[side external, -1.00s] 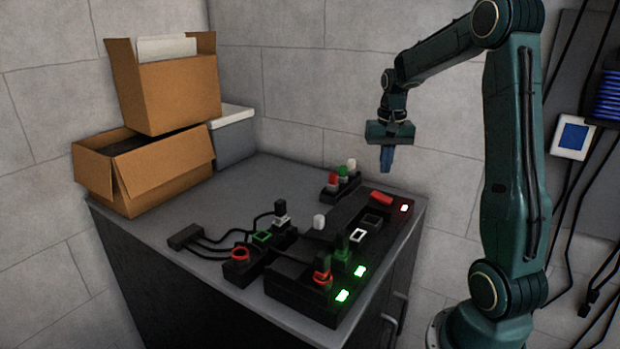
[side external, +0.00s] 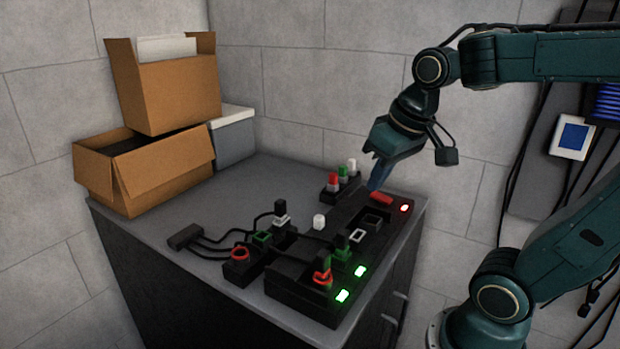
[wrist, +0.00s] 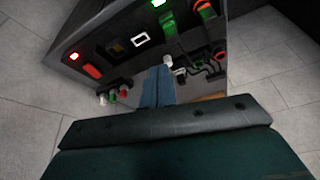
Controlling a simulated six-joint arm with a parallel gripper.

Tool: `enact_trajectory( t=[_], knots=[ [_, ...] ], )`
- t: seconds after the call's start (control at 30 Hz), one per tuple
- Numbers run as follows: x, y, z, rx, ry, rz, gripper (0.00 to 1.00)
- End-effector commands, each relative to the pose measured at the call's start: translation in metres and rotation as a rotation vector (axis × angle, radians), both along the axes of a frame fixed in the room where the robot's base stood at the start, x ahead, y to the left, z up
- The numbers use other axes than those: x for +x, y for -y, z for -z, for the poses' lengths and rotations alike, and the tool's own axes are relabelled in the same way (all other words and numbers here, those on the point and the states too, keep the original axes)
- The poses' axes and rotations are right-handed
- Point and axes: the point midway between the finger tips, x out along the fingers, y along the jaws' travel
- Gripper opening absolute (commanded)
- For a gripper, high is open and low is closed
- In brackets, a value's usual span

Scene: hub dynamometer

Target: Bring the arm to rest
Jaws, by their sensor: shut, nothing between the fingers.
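My gripper (side external: 376,176) is tilted above the back right part of the bench, close to the red block on the black panel in the side view. Its blue fingers are together and hold nothing; they also show in the wrist view (wrist: 158,86). My arm is bent, with its upper link running in from the right edge. Whether the fingertips touch anything beneath cannot be told.
The black panel (side external: 288,290) carries plugs, sockets, two green lights and a red light (side external: 404,208). A small block with red, green and white caps (side external: 341,182) stands behind it. Cables lie left. Cardboard boxes (side external: 160,170) are stacked at the back left.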

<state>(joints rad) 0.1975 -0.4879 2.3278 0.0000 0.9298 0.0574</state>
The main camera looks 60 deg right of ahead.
Motion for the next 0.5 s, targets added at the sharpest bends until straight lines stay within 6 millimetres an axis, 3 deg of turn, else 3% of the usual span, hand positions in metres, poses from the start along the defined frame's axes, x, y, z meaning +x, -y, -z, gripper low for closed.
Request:
enact_trajectory(
  t=[0.2,0.5],
  knots=[
    [-0.032,-0.031,0.004,-0.024,0.073,-0.154,0.0],
    [-0.052,-0.046,0.011,-0.035,0.117,-0.248,0.0]
  ],
)
